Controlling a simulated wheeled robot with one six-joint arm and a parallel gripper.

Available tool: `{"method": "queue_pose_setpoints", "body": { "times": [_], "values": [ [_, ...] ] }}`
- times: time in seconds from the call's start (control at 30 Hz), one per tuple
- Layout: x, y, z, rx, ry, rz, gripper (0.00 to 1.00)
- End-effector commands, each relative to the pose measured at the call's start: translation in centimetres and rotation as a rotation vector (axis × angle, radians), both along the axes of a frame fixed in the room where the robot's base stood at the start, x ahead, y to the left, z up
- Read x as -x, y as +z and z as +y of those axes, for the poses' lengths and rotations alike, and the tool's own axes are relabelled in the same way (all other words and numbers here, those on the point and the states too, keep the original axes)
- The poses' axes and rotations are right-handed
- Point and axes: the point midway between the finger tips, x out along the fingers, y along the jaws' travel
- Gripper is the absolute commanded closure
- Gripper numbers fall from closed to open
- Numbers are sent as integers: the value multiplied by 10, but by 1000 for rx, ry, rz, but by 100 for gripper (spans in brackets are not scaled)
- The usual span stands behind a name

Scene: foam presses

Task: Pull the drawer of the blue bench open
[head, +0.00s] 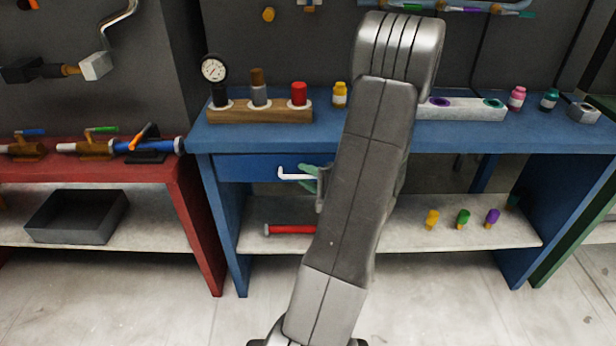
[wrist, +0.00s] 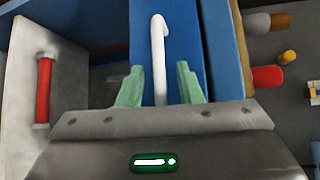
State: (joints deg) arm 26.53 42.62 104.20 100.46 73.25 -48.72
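The blue bench (head: 440,136) stands ahead, its drawer (head: 245,168) under the left part of the top. The drawer front looks flush with the bench, so it appears shut. A white bar handle (head: 290,177) sticks out from it. In the wrist view the handle (wrist: 159,50) runs down between the two green fingers of my gripper (wrist: 160,85), against the blue drawer front (wrist: 182,35). The fingers are open, with a gap to the handle on each side. In the head view my arm hides the drawer's right part and most of my gripper (head: 309,178).
A red cylinder (head: 290,229) lies on the bench's lower shelf (head: 385,238), below the drawer. A wooden block (head: 260,115) with a gauge and knobs stands on the top. A red bench (head: 185,190) stands close on the left. The floor in front is clear.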

Motion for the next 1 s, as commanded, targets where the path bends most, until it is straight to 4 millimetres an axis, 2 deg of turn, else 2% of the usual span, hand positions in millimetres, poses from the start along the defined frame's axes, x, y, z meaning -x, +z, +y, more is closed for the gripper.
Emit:
{"method": "queue_pose_setpoints", "body": {
  "times": [0.07, 0.2, 0.47, 0.67, 0.87, 1.0],
  "values": [
    [0, 0, 0, 0, 0, 0, 72],
    [0, 0, 0, 0, 0, 0, 99],
    [1, 0, 0, 0, 0, 0, 100],
    [15, -3, -1, 1, -3, 0, 100],
    [52, -5, -1, 1, -4, -1, 100],
    [87, -5, -1, 2, -5, -1, 100]
  ]
}}
